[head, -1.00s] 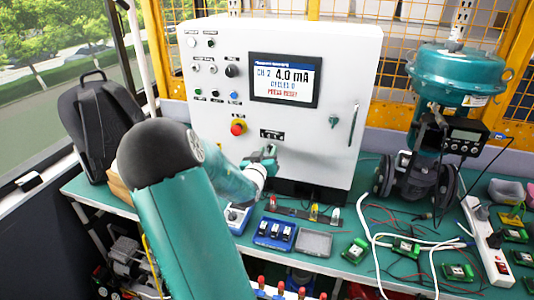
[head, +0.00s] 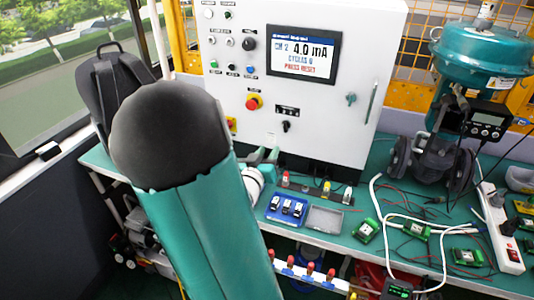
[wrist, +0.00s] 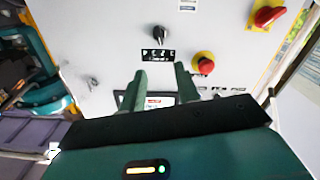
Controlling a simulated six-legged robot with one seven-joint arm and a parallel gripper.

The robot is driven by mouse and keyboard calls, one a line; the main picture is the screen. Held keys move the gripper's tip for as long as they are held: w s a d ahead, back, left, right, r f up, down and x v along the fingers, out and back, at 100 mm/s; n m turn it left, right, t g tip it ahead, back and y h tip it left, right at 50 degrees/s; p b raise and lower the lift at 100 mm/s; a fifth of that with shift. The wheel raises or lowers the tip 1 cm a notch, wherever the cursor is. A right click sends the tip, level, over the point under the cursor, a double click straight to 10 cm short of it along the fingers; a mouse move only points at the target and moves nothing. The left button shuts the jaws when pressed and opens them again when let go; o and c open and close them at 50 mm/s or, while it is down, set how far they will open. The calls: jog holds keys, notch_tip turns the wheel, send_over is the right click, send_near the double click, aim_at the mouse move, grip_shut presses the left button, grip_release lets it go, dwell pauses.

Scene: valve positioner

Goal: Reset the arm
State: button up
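My gripper (head: 268,156) is in front of the lower part of the white control cabinet (head: 335,130), below the black selector knob (head: 286,126). In the wrist view my gripper (wrist: 161,78) has its two fingers apart with nothing between them. The wrist view is turned over, so the selector knob (wrist: 159,34) shows beyond the fingertips and part of the screen (wrist: 158,102) shows between the fingers. The fingers look apart from the knob. The screen (head: 302,53) reads CH 2, 4.0 mA, CYCLES 0, PRESS RESET. My arm hides part of the cabinet's lower left.
A red emergency stop (head: 253,103) on a yellow ring is left of the knob. A blue box (head: 286,210) and a grey tray (head: 324,219) lie on the green bench below. A teal valve actuator (head: 483,60), cables and small green boards fill the right side.

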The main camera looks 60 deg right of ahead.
dwell(0.6)
jog(key=w+a+n+t+y, duration=0.3)
jog(key=w+a+t+y, duration=0.35)
jog(key=w+a, duration=0.55)
jog(key=w+a+r+n+t+y, duration=0.1)
jog(key=w+a+r+n+y, duration=0.1)
jog(key=a+y, duration=0.35)
jog(key=w+a+r+n+y, duration=0.1)
jog(key=w+a+n+y, duration=0.1)
jog(key=a, duration=0.7)
jog(key=s+a+r+n+g+y, duration=0.2)
jog(key=s+a+n, duration=0.1)
jog(key=s+a, duration=0.4)
jog(key=s+a+r+n+g+y, duration=0.1)
jog(key=s+a+r+n+g, duration=0.1)
jog(key=s+a, duration=0.5)
jog(key=a+r+n, duration=0.1)
jog(key=a, duration=0.1)
jog(key=shift+s+a+g+y, duration=0.35)
jog(key=shift+s+y, duration=0.05)
jog(key=shift+d, duration=0.1)
